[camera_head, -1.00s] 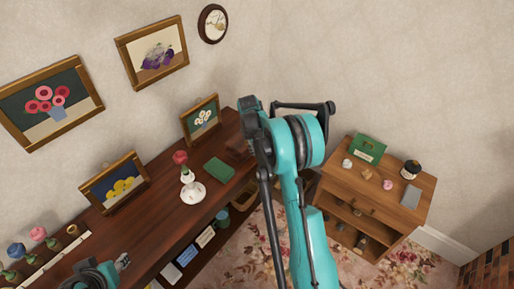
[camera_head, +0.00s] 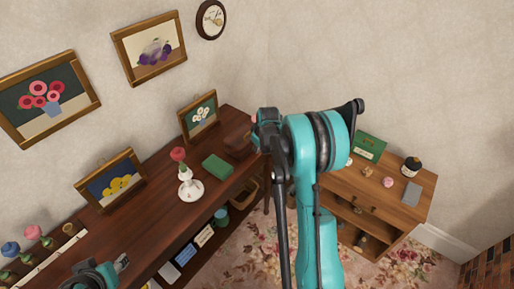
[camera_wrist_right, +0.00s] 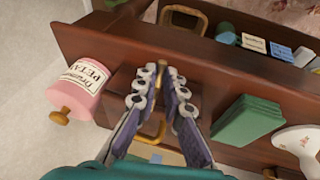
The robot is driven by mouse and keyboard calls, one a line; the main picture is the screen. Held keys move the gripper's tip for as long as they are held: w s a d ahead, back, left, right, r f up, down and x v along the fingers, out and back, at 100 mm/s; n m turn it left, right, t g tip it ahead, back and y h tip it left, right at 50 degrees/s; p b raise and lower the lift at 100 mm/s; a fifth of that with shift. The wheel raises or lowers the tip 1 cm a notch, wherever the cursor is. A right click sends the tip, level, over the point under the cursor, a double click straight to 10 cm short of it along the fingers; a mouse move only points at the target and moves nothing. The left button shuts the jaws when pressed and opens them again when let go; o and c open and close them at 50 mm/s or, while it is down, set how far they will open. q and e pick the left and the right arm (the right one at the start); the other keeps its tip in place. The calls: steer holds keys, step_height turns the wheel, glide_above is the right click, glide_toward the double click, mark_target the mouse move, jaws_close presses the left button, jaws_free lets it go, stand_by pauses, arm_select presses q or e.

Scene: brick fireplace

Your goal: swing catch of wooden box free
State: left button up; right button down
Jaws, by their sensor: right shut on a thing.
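The wooden box (camera_head: 238,144) is dark brown and sits at the far end of the dark sideboard in the head view, partly behind my right arm. In the right wrist view the box (camera_wrist_right: 122,82) lies under my right gripper (camera_wrist_right: 162,85), whose fingers hide much of it. The gripper is shut on a small brass piece, seemingly the catch (camera_wrist_right: 162,70), between its fingertips. A brass loop (camera_wrist_right: 152,132) shows below the fingers. My left gripper (camera_head: 122,262) is low at the left, over the sideboard; its jaw opening is unclear.
A pink petal jar (camera_wrist_right: 78,90) lies left of the box in the wrist view. A green book (camera_head: 217,166) and a white vase (camera_head: 190,188) stand along the sideboard (camera_head: 150,215). Framed pictures stand behind. A low wooden cabinet (camera_head: 400,210) is at the right.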

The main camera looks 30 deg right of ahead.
steer(key=f+t+b, duration=0.1)
steer(key=t+y+b, duration=0.1)
steer(key=shift+s+d+f+t+b, duration=0.2)
steer(key=shift+s+f+t+b, duration=0.1)
steer(key=shift+s+f+b, duration=0.1)
steer(key=shift+f+m+t+y+b, duration=0.25)
steer(key=shift+m+t+y+b, duration=0.05)
steer(key=shift+t+b, duration=0.5)
steer(key=c, duration=1.6)
jaws_free()
steer(key=shift+r, duration=0.1)
steer(key=v, duration=1.2)
